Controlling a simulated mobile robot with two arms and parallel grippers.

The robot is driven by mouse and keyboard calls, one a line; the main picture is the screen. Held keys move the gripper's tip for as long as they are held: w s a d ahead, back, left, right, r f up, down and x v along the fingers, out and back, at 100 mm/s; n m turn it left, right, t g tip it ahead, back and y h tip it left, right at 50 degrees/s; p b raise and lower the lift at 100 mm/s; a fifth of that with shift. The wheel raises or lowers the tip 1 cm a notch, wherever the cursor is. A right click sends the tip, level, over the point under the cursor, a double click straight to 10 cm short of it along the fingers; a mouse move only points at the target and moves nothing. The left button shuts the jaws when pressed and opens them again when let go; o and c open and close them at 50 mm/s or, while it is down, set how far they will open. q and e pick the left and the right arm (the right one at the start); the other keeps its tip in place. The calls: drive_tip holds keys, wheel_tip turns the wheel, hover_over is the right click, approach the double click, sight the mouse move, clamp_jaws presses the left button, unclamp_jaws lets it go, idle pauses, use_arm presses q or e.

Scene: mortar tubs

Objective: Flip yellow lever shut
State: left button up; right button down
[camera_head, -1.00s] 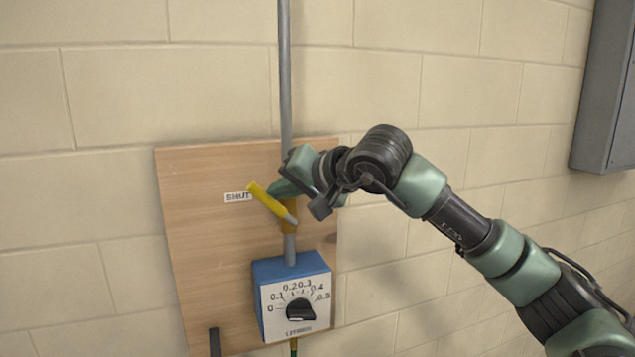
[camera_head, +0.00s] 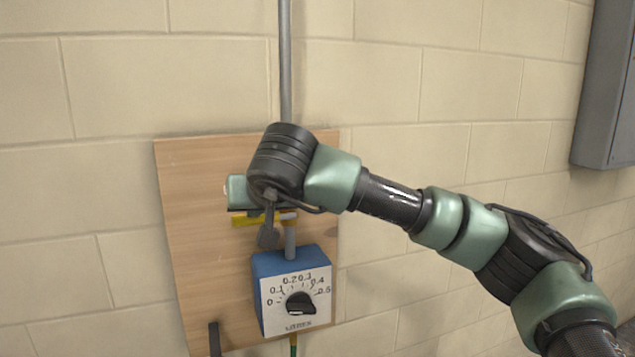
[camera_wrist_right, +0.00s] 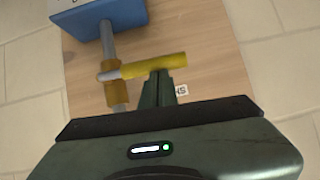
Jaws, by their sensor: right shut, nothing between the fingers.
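The yellow lever (camera_head: 246,221) is on the vertical grey pipe above the blue meter box. In the head view it lies nearly level, pointing left, and my right wrist covers much of it. In the right wrist view the lever (camera_wrist_right: 155,66) extends sideways from its brass valve body (camera_wrist_right: 117,92). My right gripper (camera_wrist_right: 163,76) is shut and empty, with its fingertips at the lever's side, apparently touching it. The SHUT label (camera_wrist_right: 181,90) is partly hidden beside the fingers. My left gripper is not in view.
The blue box (camera_head: 291,262) with a white dial face sits below the valve on a wooden board (camera_head: 190,250). The grey pipe (camera_head: 285,65) runs up the block wall. A grey cabinet (camera_head: 604,90) hangs at the far right.

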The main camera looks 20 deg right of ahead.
drive_tip(key=shift+a+f, duration=0.1)
drive_tip(key=shift+f, duration=0.2)
idle(0.4)
drive_tip(key=shift+r, duration=0.1)
drive_tip(key=w+a+r+b+v, duration=0.1)
drive_tip(key=r+v, duration=0.1)
drive_tip(key=v, duration=1.1)
drive_tip(key=shift+w+d+r, duration=0.2)
drive_tip(key=shift+w, duration=0.15)
